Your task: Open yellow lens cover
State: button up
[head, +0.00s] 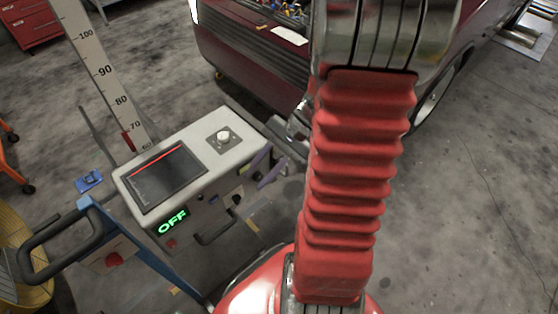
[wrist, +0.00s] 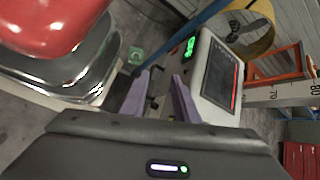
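I cannot pick out a yellow lens cover in either view. A grey-white console (head: 188,144) stands left of my arm in the head view, with a dark screen (head: 160,180), a white knob (head: 223,136) and a green OFF display (head: 172,222). The console's screen (wrist: 220,76) also shows in the wrist view. My gripper (wrist: 161,76) has two purple fingers that stand apart with nothing seen between them. In the head view, a purple finger (head: 272,172) shows beside the console's right end; my red arm hides much behind it.
A dark red vehicle (head: 250,50) stands behind the console. A blue frame (head: 150,262) with a black handle (head: 55,240) and a yellow reel (head: 15,240) are at the lower left. A tall scale (head: 100,70) rises behind the console.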

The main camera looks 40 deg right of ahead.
jog(key=s+d+f+m+t+y, duration=0.1)
jog(key=d+f+m+t+y, duration=0.1)
jog(key=d+f+m+t, duration=0.75)
jog(key=m+t+h, duration=0.6)
jog(key=m+h, duration=0.1)
jog(key=m, duration=0.4)
send_near(287, 168)
jog(key=s+d+f, duration=0.1)
jog(key=s, duration=0.2)
jog(key=shift+s+d+n, duration=0.1)
jog(key=shift+s+n, duration=0.05)
jog(key=shift+n, duration=0.1)
jog(key=shift+x, duration=6.95)
jog(key=shift+r, duration=0.2)
jog(key=shift+c, duration=0.7)
grip_shut()
